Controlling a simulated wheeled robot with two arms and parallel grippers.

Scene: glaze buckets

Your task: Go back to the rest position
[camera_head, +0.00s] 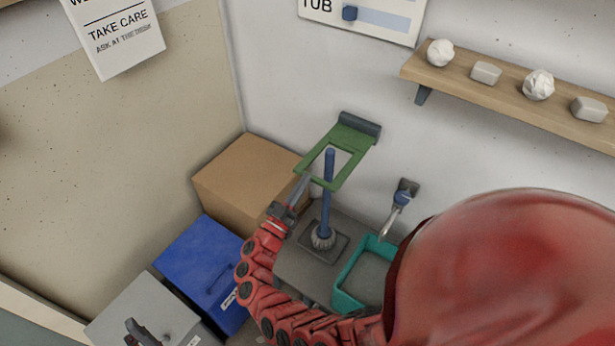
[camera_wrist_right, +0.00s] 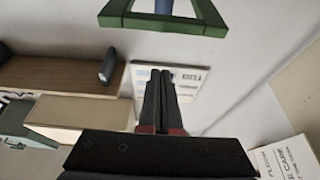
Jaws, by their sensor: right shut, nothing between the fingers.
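My right gripper (camera_head: 303,184) is at the end of my red arm in the head view, with its fingertips by the near left corner of the green wall frame (camera_head: 356,139). I cannot tell whether they touch it. In the right wrist view my right gripper (camera_wrist_right: 163,75) has its two dark fingers together, with nothing between them, and the green frame (camera_wrist_right: 165,22) is at the top, apart from the fingers in the picture. A brush with a blue handle (camera_head: 328,180) stands upright, its handle seen through the frame, bristles down on a grey square base. My left gripper does not show.
A cardboard box (camera_head: 244,178), a blue bin (camera_head: 200,262) and a grey box (camera_head: 140,308) stand on the left. A wooden shelf (camera_head: 460,77) holds several pale lumps.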

